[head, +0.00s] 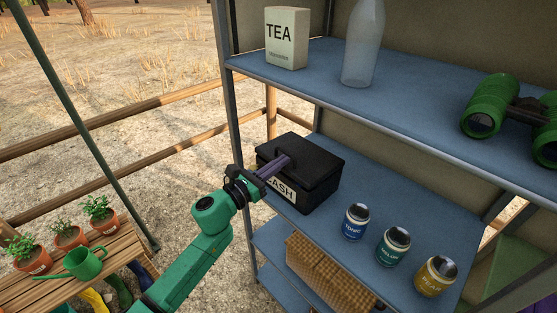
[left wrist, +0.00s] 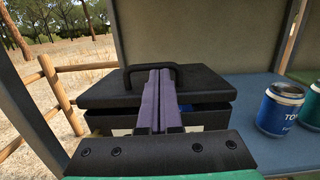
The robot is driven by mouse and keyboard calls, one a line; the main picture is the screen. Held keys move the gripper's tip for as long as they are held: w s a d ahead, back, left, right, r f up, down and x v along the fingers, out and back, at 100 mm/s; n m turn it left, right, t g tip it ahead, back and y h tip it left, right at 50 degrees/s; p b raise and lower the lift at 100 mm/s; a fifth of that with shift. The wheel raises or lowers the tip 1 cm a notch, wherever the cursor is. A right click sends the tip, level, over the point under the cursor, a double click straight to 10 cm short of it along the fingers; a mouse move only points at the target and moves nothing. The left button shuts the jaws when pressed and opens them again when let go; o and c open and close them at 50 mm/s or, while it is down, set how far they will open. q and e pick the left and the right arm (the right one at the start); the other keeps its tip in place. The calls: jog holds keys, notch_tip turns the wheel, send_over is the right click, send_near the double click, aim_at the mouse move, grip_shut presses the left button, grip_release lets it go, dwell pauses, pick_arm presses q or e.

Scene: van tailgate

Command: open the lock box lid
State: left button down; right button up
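The lock box is a black cash box (head: 315,187) with a white CASH label, standing on the middle blue shelf. Its lid (head: 310,156) has a dark bar handle, seen in the left wrist view (left wrist: 150,67). In that view a narrow gap with some blue shows below the lid's front edge, so the lid looks slightly raised. My left gripper (head: 284,162) reaches over the box front. Its two purple-grey fingers (left wrist: 160,75) lie side by side, shut, with their tips at or under the handle bar; exact contact is hidden. My right gripper is out of view.
Several tins, including a blue one (head: 355,222), stand right of the box. The upper shelf (head: 400,105) overhangs behind, with a TEA box (head: 286,38), a bottle (head: 363,45) and green binoculars (head: 510,110). A shelf post (head: 238,110) stands left of the box.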

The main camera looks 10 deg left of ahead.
pick_arm(q)
jog(key=shift+g+y, duration=0.6)
jog(key=shift+g, duration=0.1)
jog(key=r+p, duration=0.1)
jog(key=p, duration=0.1)
jog(key=w+r+p, duration=0.1)
jog(key=r+p, duration=0.1)
jog(key=p, duration=0.1)
jog(key=d+r+p, duration=0.1)
jog(key=r+p, duration=0.1)
jog(key=p, duration=0.1)
jog(key=shift+w+d+r, duration=0.1)
jog(key=shift+w+r, duration=0.1)
jog(key=shift+r, duration=0.05)
jog(key=w+d+r+p, duration=0.1)
jog(key=w+d+r, duration=0.3)
jog(key=w+r, duration=0.1)
jog(key=shift+w+d+r, duration=0.15)
jog(key=shift+w+d, duration=0.15)
jog(key=shift+d, duration=0.1)
